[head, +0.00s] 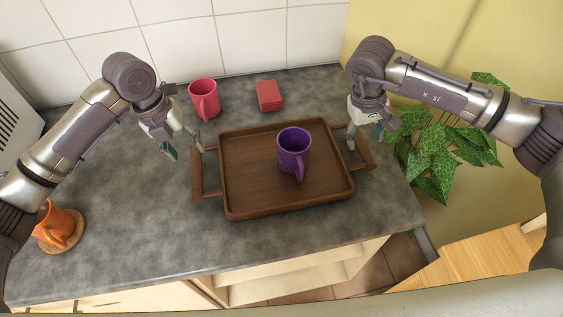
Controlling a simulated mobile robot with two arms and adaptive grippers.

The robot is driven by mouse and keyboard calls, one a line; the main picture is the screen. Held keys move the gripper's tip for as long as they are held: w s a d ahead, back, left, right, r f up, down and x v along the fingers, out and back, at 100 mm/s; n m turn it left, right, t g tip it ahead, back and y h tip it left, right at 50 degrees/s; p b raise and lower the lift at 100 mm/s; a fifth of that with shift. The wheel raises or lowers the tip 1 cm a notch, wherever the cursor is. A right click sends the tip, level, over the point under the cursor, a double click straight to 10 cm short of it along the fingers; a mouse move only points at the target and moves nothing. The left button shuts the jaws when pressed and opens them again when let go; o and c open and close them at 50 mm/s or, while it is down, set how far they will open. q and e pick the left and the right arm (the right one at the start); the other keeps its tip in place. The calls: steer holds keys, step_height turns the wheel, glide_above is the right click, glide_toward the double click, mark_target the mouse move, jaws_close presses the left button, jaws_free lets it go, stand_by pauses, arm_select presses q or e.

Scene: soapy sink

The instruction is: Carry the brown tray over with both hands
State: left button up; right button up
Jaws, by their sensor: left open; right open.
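The brown tray (248,197) lies flat on the grey counter in the head view, with a handle at its left end and another at its right end. A purple mug (293,150) stands upright on it, right of the middle. My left gripper (185,148) is open beside the tray's left handle (197,180), with one finger close to the handle's far end. My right gripper (363,137) is open at the right handle (368,157), near its far end. I cannot tell whether either gripper touches its handle.
A pink mug (204,99) and a red box (269,96) stand behind the tray by the tiled wall. An orange mug (54,225) sits on a round coaster (71,238) at the left. A leafy plant (436,155) is at the right. The counter (150,240) is clear at the front left.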

mark_target(194, 158)
arm_select(q)
steer(key=f, duration=0.3)
steer(key=d+f, duration=0.1)
steer(key=f, duration=0.2)
arm_select(e)
steer(key=f, duration=0.3)
steer(key=d+f, duration=0.1)
steer(key=f, duration=0.2)
steer(key=shift+d, duration=0.1)
arm_select(q)
steer(key=shift+r, duration=0.1)
jaws_close()
arm_select(e)
jaws_close()
steer(key=shift+r, duration=0.1)
arm_select(q)
steer(key=shift+w+r, duration=0.1)
arm_select(e)
steer(key=shift+w, duration=0.1)
